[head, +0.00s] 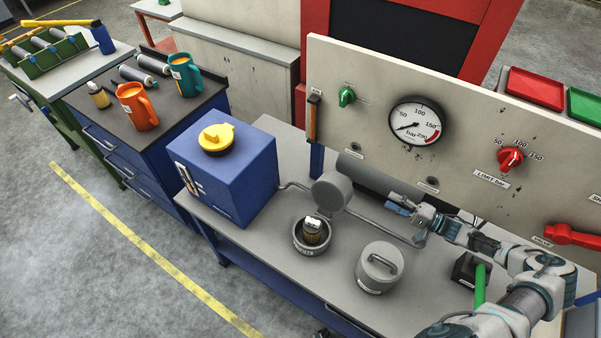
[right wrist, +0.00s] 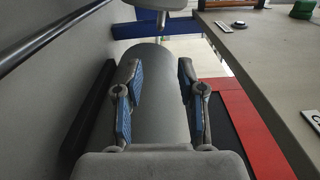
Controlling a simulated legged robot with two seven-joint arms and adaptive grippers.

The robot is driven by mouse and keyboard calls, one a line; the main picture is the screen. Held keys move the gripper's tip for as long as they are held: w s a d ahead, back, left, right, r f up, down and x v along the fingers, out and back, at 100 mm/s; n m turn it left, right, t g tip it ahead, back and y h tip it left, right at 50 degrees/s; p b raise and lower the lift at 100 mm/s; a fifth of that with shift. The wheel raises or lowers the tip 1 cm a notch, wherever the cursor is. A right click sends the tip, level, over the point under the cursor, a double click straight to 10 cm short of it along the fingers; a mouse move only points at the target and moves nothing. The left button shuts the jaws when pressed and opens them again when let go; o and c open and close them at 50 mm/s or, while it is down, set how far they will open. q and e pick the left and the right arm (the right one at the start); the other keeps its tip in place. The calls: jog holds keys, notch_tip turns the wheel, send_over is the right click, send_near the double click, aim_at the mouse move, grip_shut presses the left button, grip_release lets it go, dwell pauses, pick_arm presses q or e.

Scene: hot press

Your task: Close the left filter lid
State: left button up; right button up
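The left filter housing (head: 311,238) is an open round grey pot on the bench, with a metallic and dark filter insert (head: 313,229) inside it. Its round grey lid (head: 331,191) stands raised, tilted up behind the pot. My right gripper (head: 408,222) is open and empty, to the right of the raised lid and apart from it, low in front of the gauge panel. In the right wrist view its two blue-padded fingers (right wrist: 162,105) are spread, with a grey cylinder (right wrist: 158,75) beyond them. My left gripper is not in view.
A second housing with a closed, handled lid (head: 380,266) stands to the right. A thin pipe (head: 375,219) runs along the bench behind the housings. A blue box with a yellow cap (head: 216,138) stands to the left. The gauge panel (head: 468,110) rises behind.

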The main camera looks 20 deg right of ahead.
jog(key=v, duration=1.2)
jog(key=shift+w+a, duration=0.1)
dwell(0.4)
